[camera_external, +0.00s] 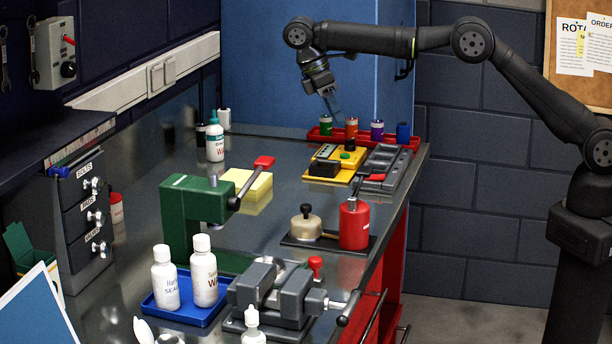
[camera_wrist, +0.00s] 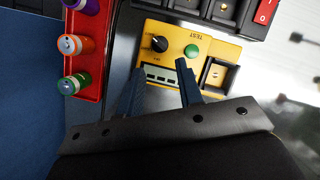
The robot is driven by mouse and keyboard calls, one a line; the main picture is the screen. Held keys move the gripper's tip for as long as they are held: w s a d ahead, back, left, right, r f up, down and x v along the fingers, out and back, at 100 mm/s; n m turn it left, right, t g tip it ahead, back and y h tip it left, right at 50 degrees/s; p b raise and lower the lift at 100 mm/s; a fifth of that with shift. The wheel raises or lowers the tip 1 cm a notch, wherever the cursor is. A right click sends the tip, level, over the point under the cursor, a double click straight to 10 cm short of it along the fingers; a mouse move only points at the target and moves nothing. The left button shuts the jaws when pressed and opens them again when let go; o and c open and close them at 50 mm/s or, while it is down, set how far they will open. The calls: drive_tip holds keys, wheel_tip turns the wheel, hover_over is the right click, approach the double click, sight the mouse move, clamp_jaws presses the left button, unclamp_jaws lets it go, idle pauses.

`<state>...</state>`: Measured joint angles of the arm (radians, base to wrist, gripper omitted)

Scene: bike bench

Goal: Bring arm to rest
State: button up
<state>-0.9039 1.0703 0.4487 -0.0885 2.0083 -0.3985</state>
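My gripper (camera_external: 331,103) hangs from my raised arm above the far right part of the bench, pointing down. It is over the yellow tester box (camera_external: 335,161) and apart from it. In the wrist view, the two dark fingers (camera_wrist: 160,90) of my gripper stand apart with nothing between them. The yellow tester box also shows in the wrist view (camera_wrist: 172,38), with a black knob, a green button, a small display and a square recess beyond the fingers.
A red tray (camera_external: 322,138) with several coloured cylinders stands behind the tester. A grey multi-slot holder (camera_external: 385,165) lies to its right. A red can (camera_external: 354,224), green press (camera_external: 193,215) and grey vise (camera_external: 280,292) stand nearer. Blue cabinet doors (camera_external: 270,60) rise behind.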

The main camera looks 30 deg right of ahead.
sight(347, 141)
idle(0.3)
drive_tip(key=x, duration=0.7)
drive_tip(key=shift+f, duration=0.15)
idle(0.5)
